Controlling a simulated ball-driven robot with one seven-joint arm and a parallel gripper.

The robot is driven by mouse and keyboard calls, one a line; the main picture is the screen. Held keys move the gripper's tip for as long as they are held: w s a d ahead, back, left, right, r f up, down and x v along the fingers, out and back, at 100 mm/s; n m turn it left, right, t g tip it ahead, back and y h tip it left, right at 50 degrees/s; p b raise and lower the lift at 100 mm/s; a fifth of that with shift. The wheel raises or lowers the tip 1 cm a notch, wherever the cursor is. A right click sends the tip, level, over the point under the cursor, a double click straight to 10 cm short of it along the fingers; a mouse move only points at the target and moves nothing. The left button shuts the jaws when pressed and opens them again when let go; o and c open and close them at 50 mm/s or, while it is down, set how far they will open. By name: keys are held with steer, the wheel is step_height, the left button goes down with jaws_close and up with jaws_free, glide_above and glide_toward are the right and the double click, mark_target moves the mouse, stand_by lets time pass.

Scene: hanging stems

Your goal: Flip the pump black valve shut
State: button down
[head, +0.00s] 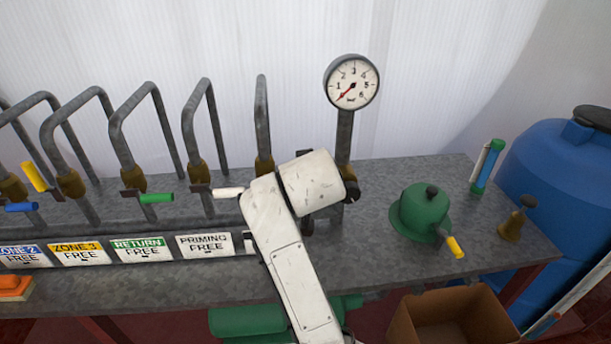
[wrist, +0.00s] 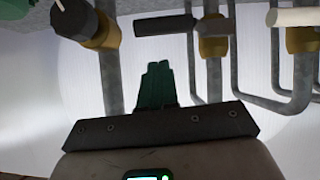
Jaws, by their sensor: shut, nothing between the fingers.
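The pump valve's black handle (wrist: 164,25) shows near the top of the wrist view, lying crosswise to its pipe. It extends to the left from a brass valve body (wrist: 214,38). In the head view my arm hides the handle; the brass body (head: 265,164) and bent pipe (head: 262,110) show behind it. My gripper (wrist: 157,66) has its green fingers shut together and empty. Its tips are below the handle in the wrist picture, with a gap in the picture between them; contact is not visible. The gripper is hidden in the head view.
A white handle (head: 228,193) and green handle (head: 155,198) sit on neighbouring valves to the left. A pressure gauge (head: 352,83) stands on a post to the right. A green pump-like dome (head: 420,212) sits farther right on the metal bench (head: 385,270).

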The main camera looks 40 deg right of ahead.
steer(key=b+v, duration=0.2)
steer(key=v, duration=0.8)
steer(key=shift+r, duration=0.15)
steer(key=shift+s+d, duration=0.1)
steer(key=shift+d, duration=0.05)
steer(key=s+a+f+n+g+y, duration=0.15)
steer(key=s+f, duration=0.25)
steer(key=f, duration=0.5)
steer(key=s+f+n+g+y, duration=0.1)
steer(key=s+f+n+g, duration=0.1)
steer(key=s+f, duration=0.45)
steer(key=s+f+n+g+y, duration=0.2)
steer(key=s+f, duration=0.1)
steer(key=f, duration=0.8)
steer(key=s+a+f+g+y, duration=0.2)
steer(key=s+a+f, duration=0.1)
steer(key=s+f, duration=0.5)
steer(key=s, duration=0.3)
steer(key=shift+s+a, duration=0.3)
steer(key=shift+a, duration=0.1)
steer(key=shift+n, duration=0.25)
